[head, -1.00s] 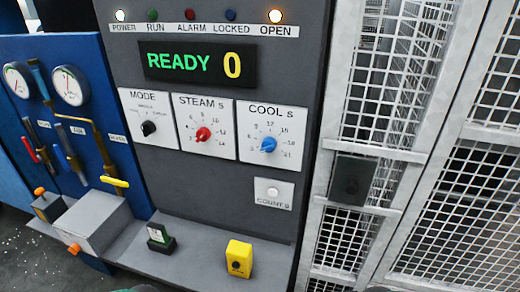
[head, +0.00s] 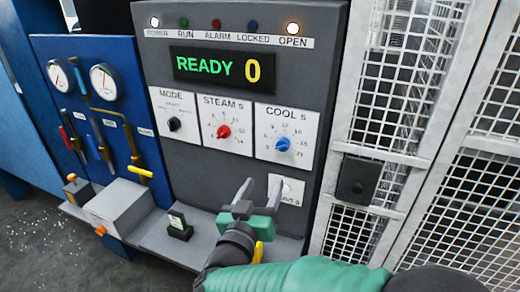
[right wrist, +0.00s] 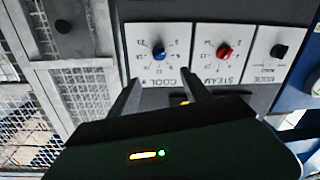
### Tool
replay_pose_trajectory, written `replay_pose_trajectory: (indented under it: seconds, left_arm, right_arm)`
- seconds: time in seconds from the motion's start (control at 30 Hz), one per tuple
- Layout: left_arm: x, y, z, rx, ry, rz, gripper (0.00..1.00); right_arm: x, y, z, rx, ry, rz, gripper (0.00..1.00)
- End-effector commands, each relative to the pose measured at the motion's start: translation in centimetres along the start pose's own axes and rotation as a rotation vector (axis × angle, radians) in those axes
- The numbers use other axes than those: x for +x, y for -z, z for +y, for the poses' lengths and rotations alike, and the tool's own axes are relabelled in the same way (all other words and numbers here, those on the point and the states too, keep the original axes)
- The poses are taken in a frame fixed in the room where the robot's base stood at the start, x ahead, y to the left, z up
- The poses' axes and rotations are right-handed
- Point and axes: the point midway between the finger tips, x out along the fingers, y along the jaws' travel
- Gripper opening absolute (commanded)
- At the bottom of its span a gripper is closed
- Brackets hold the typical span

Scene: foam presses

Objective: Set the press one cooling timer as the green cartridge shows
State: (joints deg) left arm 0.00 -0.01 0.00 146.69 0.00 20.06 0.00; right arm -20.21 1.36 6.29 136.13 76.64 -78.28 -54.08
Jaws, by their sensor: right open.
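The press panel carries a COOL s dial with a blue knob (head: 283,144), at the right of the dial row. The blue knob also shows in the right wrist view (right wrist: 158,53), ahead of my fingers. My right gripper (head: 261,188) is open and empty, below the COOL dial and in front of the counter button plate. In the right wrist view its fingers (right wrist: 160,92) point towards the COOL dial, apart from the knob. My left gripper is not in view.
The red STEAM knob (head: 223,131) and black MODE knob (head: 174,124) sit left of the COOL dial. The display (head: 222,69) reads READY 0. A yellow box (head: 258,252) on the ledge is partly hidden by my gripper. A mesh cage (head: 405,75) stands at the right.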

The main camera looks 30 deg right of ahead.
Motion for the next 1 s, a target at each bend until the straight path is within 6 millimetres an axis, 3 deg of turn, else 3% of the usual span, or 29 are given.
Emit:
replay_pose_trajectory:
  seconds: [0.6,0.77,1.0]
  left_arm:
    - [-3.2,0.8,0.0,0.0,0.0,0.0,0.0]
    - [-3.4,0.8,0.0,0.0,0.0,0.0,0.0]
    - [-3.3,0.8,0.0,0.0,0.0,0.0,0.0]
  right_arm:
    - [14.4,0.1,0.1,0.001,0.0,-0.001,0.56]
    - [15.9,0.0,0.0,0.001,0.002,0.0,0.56]
    - [16.1,0.0,0.0,0.003,0.003,0.0,0.56]
